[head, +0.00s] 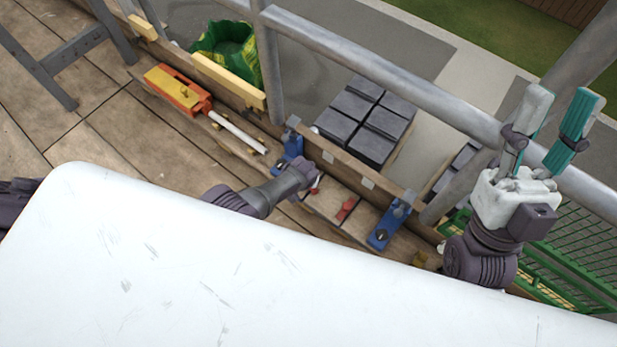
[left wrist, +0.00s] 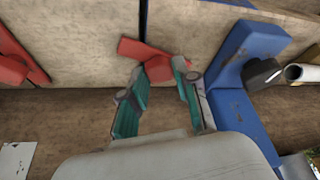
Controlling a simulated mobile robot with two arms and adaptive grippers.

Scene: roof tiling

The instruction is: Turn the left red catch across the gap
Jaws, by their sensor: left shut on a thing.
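The left red catch (left wrist: 154,64) sits between the fingertips of my left gripper (left wrist: 160,74) in the left wrist view. The gripper is shut on it, and one end of the catch reaches over the dark seam between two boards. In the head view this catch (head: 315,187) shows only as a small red bit beside my left gripper (head: 303,178). A second red catch (head: 346,208) lies to its right, apart from the gripper; it also shows in the left wrist view (left wrist: 18,55). My right gripper (head: 556,105) is open, empty and raised at the right.
Blue clamps (head: 288,152) and (head: 387,226) stand on either side of the catches; one is close by in the left wrist view (left wrist: 240,90). An orange-yellow tool (head: 178,90) and a white tube (head: 238,131) lie left. A white panel (head: 200,260) fills the foreground. A metal rail (head: 390,75) runs behind.

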